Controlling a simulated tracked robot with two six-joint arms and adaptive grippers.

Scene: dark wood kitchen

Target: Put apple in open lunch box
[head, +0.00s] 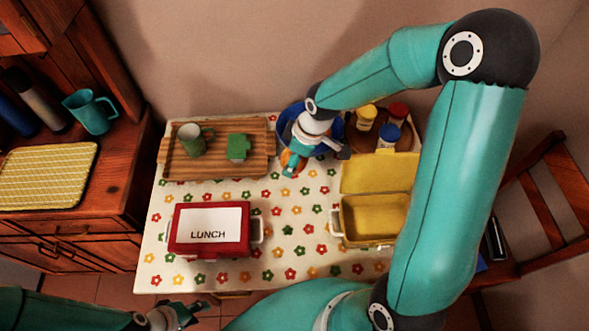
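A round orange-red fruit (301,166), apparently the apple, shows in part at the front of the blue bowl (284,119); my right gripper covers much of it. My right gripper (317,163) is over it with its fingers spread, one in front of the fruit and one out to the right. Whether it touches the fruit, I cannot tell. The open yellow lunch box (378,243) stands at the right of the table, lid raised at the back, its visible inside empty. My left gripper (193,312) is low at the front left, off the table, fingers apart and empty.
A closed red lunch box (183,245) marked LUNCH stands front left. A wooden tray (218,170) holds a green mug (192,139) and a green block (238,147). Capped jars (366,117) stand behind the yellow box. The table middle (297,220) is clear.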

